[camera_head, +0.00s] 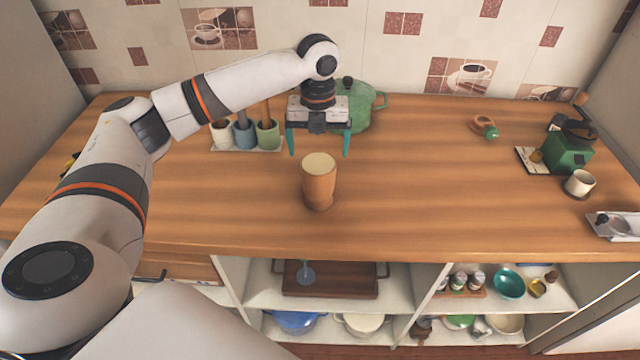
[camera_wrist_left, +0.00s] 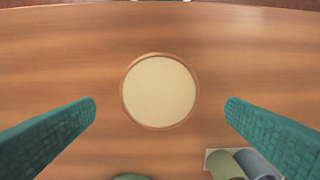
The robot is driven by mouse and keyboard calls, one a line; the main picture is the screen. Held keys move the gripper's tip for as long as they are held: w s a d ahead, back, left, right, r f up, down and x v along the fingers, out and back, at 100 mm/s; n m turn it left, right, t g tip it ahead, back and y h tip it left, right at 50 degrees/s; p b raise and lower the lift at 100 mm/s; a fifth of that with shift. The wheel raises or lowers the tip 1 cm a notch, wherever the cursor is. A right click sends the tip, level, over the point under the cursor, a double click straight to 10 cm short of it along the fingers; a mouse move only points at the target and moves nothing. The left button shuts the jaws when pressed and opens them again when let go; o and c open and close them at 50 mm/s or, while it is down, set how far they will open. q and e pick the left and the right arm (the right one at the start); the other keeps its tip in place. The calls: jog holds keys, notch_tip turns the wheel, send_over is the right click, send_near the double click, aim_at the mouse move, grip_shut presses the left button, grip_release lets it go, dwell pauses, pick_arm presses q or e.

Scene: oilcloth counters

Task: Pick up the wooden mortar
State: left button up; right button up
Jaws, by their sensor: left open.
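The wooden mortar (camera_head: 319,188) stands upright on the wooden counter, a tan cup shape with a pale round top. In the left wrist view the mortar (camera_wrist_left: 160,92) shows from above as a pale disc with a thin wooden rim. My left gripper (camera_head: 319,152) points down with teal fingers spread wide, and in the head view it appears just behind and above the mortar. In the wrist view the fingers of the left gripper (camera_wrist_left: 161,106) lie to either side of the mortar, apart from it, with nothing between them held. My right gripper is not in view.
A green pot (camera_head: 362,108) stands behind my left gripper. Several utensil cups (camera_head: 244,134) on a tray stand to its left. A green grinder (camera_head: 567,152) and a white mug (camera_head: 579,183) are at the right. The counter around the mortar is clear.

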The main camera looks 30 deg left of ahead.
aim_at(318, 173)
pick_arm(q)
notch_tip(318, 173, down, 2)
jog(key=shift+f, duration=0.6)
jog(key=f, duration=0.1)
jog(key=f+p, duration=0.1)
jog(key=f, duration=0.1)
jog(key=f+p, duration=0.1)
jog(key=shift+s+d+f, duration=0.1)
jog(key=shift+s+f, duration=0.15)
jog(key=shift+f, duration=0.45)
jog(key=shift+w+r, duration=0.1)
jog(key=c, duration=1.2)
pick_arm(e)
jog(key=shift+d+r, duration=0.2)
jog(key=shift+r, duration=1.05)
